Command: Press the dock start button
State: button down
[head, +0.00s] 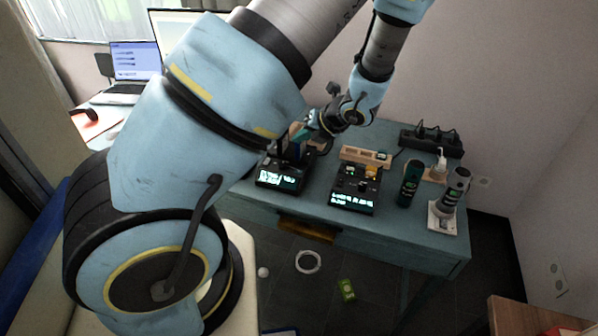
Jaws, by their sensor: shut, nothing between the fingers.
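A black device with a lit screen (279,180) stands on the blue-green table, partly hidden behind my arm. A second black device (353,188) stands to its right, with a lit screen, a yellow part and small controls on top. Either could be the dock; I cannot tell which, and the start button is too small to pick out. My gripper (302,136) is shut and empty. It points down and left, above the back of the left device. Whether it touches anything is hidden.
A wooden holder (365,155) lies behind the right device. A dark handheld tool (410,183), a grey tool (456,188) on a white base and a black power strip (431,140) occupy the table's right side. A laptop (126,70) is at the far left.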

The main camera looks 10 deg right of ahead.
jog(key=b, duration=0.7)
send_over(300, 174)
notch_tip(300, 174, down, 7)
jog(key=shift+d+r, duration=0.1)
jog(key=shift+f+b, duration=0.35)
jog(key=shift+f, duration=0.6)
jog(key=shift+f, duration=0.1)
dwell(0.7)
jog(key=shift+f, duration=0.3)
jog(key=shift+f+b, duration=0.35)
jog(key=shift+b, duration=0.1)
dwell(0.4)
dwell(0.3)
jog(key=shift+r+p, duration=0.75)
jog(key=shift+p, duration=0.05)
